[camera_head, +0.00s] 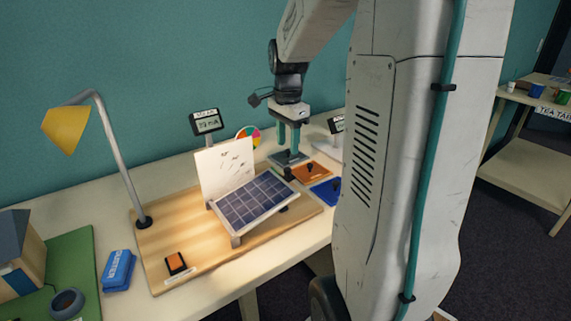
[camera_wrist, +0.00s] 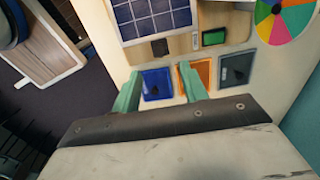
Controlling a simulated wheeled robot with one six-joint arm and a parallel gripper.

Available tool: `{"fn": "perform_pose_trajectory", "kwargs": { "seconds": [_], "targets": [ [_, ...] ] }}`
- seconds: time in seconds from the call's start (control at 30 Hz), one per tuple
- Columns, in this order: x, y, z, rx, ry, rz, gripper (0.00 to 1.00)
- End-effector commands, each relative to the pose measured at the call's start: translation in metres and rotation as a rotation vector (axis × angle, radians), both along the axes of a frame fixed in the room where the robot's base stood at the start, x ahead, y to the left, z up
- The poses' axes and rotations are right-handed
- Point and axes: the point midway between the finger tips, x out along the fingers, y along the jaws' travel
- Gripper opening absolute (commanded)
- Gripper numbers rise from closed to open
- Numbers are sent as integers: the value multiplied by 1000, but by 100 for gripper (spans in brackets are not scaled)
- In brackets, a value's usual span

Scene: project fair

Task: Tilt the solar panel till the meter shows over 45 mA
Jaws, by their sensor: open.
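The solar panel (camera_head: 257,203) is a dark blue gridded plate, tilted on a wooden board (camera_head: 190,235); part of it also shows at the top of the wrist view (camera_wrist: 150,15). The meter (camera_head: 207,122) stands behind it on a post. Its display ends in mA, but I cannot read the digits surely. My gripper (camera_head: 289,148) is open and empty, pointing down right of and behind the panel, apart from it. In the wrist view, its teal fingers (camera_wrist: 160,72) are spread over the coloured plates. A yellow lamp (camera_head: 66,130) leans in from the left.
Grey (camera_head: 288,158), orange (camera_head: 312,172) and blue (camera_head: 327,191) plates with dark knobs lie right of the panel. A white card (camera_head: 224,170) stands behind it. An orange switch (camera_head: 176,263) and blue duster (camera_head: 118,269) are in front. A colour wheel (camera_head: 249,135) is behind.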

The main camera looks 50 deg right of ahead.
Motion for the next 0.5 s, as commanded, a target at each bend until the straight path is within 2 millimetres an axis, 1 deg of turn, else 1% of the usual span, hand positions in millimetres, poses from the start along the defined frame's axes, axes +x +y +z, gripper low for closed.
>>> {"fn": "perform_pose_trajectory", "kwargs": {
  "seconds": [0.17,0.3,0.5],
  "targets": [
    [-1,1,-23,3,5,-4,43],
    [-1,1,-47,3,6,-3,43],
    [-1,1,-70,2,4,-2,43]
  ]
}}
